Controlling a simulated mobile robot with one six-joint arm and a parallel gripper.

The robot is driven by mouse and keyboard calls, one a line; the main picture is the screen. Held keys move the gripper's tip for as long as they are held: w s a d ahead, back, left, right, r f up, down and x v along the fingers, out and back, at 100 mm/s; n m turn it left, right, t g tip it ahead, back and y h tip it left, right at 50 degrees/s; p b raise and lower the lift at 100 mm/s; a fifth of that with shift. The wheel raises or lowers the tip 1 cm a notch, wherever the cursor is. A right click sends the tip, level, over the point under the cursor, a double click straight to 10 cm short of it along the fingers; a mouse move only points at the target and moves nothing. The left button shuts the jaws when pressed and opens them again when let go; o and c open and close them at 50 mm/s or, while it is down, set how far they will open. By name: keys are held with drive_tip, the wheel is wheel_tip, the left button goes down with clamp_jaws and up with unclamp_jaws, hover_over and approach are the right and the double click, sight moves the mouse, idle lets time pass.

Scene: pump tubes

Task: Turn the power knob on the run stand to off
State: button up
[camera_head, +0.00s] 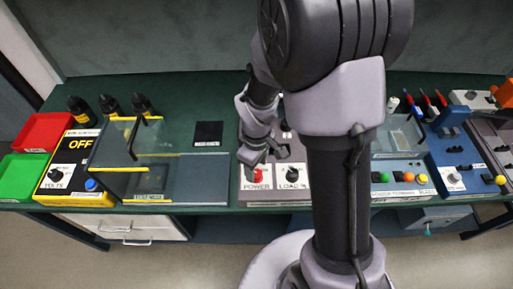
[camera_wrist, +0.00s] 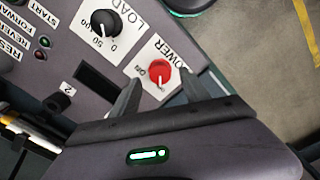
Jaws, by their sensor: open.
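The red power knob (camera_wrist: 159,74) sits on a white label plate marked POWER on the grey run stand panel (camera_wrist: 75,55). It has a pale pointer mark near its lower edge in the wrist view; which setting it points to is hard to read. In the head view the knob (camera_head: 258,174) shows below my gripper (camera_head: 264,153). My gripper is open and empty, its two fingers (camera_wrist: 162,88) pointing toward the knob, one to each side in the wrist view. Whether they touch it I cannot tell.
A black LOAD knob (camera_wrist: 105,23) is close beside the power knob, with small START, FORWARD and RESET controls further left. In the head view, a clear yellow-edged box (camera_head: 140,165) stands left and a blue stand (camera_head: 455,150) right. The green bench's front edge is near.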

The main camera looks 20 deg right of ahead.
sight(257, 173)
wheel_tip(257, 173, up, 15)
drive_tip(key=p, duration=0.5)
drive_tip(key=shift+f, duration=0.1)
drive_tip(key=s+a+r+m+t+y+b, duration=0.1)
drive_tip(key=s+a+r+m+t+b, duration=0.1)
drive_tip(key=s+m, duration=0.4)
drive_tip(key=s+a+r+m+t+y+b, duration=0.1)
drive_tip(key=s+a+r+m+t+b, duration=0.1)
drive_tip(key=s+r+m+b, duration=0.3)
drive_tip(key=shift+s+r+m+t+b, duration=0.3)
drive_tip(key=shift+s+m+t+b, duration=0.25)
drive_tip(key=shift+s+t, duration=0.4)
